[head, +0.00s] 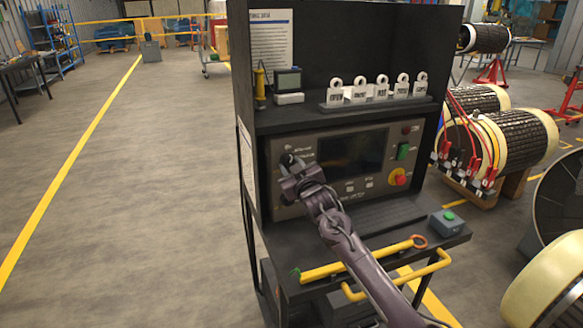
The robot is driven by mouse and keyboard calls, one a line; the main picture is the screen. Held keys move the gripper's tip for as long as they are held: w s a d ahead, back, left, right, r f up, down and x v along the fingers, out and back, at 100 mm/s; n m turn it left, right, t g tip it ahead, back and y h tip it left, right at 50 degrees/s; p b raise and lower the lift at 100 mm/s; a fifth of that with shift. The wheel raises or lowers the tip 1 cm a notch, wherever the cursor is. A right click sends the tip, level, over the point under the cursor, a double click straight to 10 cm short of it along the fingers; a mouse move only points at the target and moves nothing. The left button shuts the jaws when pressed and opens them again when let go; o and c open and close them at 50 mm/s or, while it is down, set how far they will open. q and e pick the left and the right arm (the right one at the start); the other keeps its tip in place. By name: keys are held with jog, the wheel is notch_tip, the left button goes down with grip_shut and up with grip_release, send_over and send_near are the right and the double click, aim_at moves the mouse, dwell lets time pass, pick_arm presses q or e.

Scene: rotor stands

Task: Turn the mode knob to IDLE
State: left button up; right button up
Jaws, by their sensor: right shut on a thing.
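The mode knob (287,158) is a small dark knob at the left of the grey control panel (345,190) on the black console. My right gripper (291,166) is at the knob, shut on it, and hides most of it. Small labels (303,150) stand around the knob, too small to read, so I cannot tell which mode it points to. My left gripper is not in view.
The panel has a dark screen (352,153), a green switch (403,151) and a red-and-yellow stop button (398,177). A yellow bar tool (355,260) lies on the console shelf, beside a grey box with a green button (448,220). Wound rotors (520,138) stand at the right.

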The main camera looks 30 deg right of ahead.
jog(key=n, duration=0.5)
dwell(0.6)
jog(key=o, duration=1)
jog(key=shift+s+a+f+b, duration=0.1)
jog(key=shift+s+b, duration=0.25)
jog(key=shift+s, duration=0.15)
jog(key=b+v, duration=0.1)
jog(key=v, duration=0.5)
jog(key=shift+s, duration=0.4)
